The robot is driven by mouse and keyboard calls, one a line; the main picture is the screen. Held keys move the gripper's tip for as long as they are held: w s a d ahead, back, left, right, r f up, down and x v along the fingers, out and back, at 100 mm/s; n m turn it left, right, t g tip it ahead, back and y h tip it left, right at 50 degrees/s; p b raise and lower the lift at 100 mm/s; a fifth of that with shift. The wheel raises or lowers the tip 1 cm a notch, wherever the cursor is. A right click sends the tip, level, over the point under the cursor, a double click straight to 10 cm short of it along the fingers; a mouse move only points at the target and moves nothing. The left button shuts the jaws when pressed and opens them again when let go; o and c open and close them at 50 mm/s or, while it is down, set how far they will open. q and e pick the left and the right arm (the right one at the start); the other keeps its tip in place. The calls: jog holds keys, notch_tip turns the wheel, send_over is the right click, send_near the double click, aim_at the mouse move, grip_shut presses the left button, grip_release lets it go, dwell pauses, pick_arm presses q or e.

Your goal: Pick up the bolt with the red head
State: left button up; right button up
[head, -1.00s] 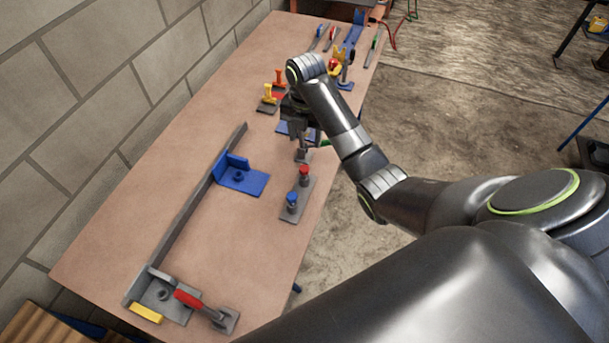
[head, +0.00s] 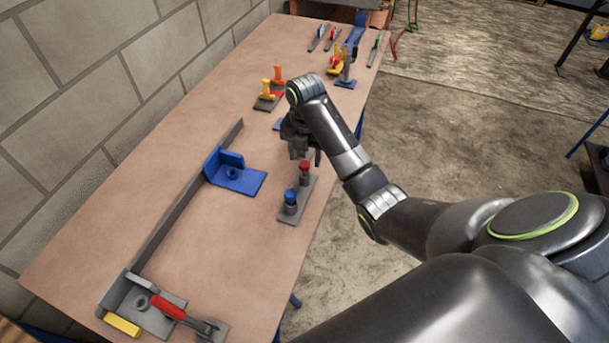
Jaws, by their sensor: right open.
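The bolt with the red head (head: 305,168) stands upright in a grey plate (head: 293,214) near the right edge of the table. A bolt with a blue head (head: 290,197) stands in the same plate, nearer to me. My right gripper (head: 305,160) points down at the red-headed bolt, with its fingers at or just above the red head. It is open and holds nothing that I can see. Whether the fingers are around the head or behind it, I cannot tell. My left gripper is not in view.
A blue bracket (head: 238,178) and a long grey rail (head: 190,205) lie left of the plate. A red-handled clamp (head: 168,307) is at the front. Yellow and orange clamps (head: 268,93) and several tools stand farther back. The table's middle front is clear.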

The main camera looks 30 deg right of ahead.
aim_at(305, 164)
jog(key=shift+w+d+f+b, duration=0.1)
jog(key=shift+w+f+b, duration=0.15)
jog(key=shift+f+b, duration=0.65)
jog(key=shift+w+f+p, duration=0.15)
jog(key=shift+f+p, duration=0.3)
jog(key=shift+f, duration=1.25)
grip_shut()
